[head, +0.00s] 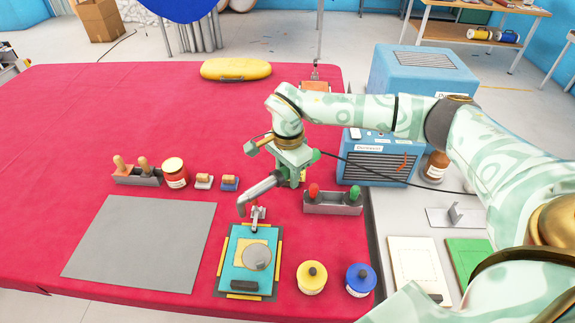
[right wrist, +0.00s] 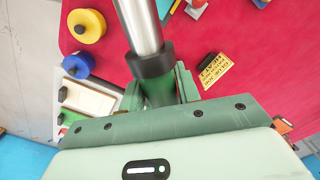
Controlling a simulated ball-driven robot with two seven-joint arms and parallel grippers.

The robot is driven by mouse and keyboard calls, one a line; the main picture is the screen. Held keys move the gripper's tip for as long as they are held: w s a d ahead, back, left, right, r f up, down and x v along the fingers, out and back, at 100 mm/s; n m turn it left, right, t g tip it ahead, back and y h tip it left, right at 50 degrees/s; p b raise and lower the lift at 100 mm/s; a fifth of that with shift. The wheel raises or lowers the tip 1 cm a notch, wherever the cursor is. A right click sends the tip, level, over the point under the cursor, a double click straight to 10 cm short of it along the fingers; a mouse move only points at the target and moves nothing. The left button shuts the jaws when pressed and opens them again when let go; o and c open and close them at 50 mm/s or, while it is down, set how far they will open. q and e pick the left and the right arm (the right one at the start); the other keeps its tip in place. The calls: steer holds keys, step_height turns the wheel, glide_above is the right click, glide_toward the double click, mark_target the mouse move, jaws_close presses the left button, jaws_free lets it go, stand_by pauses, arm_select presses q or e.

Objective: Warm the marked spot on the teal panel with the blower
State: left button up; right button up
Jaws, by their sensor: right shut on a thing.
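The teal panel (head: 231,279) lies on the red table, framed by yellow strips. A yellow square (head: 243,247) and a round grey disc (head: 257,257) lie on it; I cannot tell which is the marked spot. My right gripper (head: 296,170) is shut on the blower (head: 262,188), above the table behind the panel and to its right. The blower's bent metal nozzle points left and down, its tip above the panel's far edge and apart from it. In the right wrist view the blower's silver tube (right wrist: 142,25) and black collar extend from between the fingers. My left gripper is not in view.
A small clamp (head: 256,214) stands at the panel's far edge. A yellow pot (head: 311,278) and a blue pot (head: 360,280) stand right of it. A holder (head: 333,203) with red and green handles is near my gripper. A grey mat (head: 140,245) lies left.

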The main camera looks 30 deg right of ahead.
arm_select(q)
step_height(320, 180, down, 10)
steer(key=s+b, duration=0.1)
steer(key=b, duration=0.8)
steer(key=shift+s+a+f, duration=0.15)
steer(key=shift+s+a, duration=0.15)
arm_select(e)
step_height(320, 180, down, 11)
steer(key=shift+f, duration=0.2)
stand_by(2.3)
step_height(320, 180, up, 12)
steer(key=p, duration=1)
steer(key=shift+r+p, duration=0.1)
steer(key=shift+p, duration=0.25)
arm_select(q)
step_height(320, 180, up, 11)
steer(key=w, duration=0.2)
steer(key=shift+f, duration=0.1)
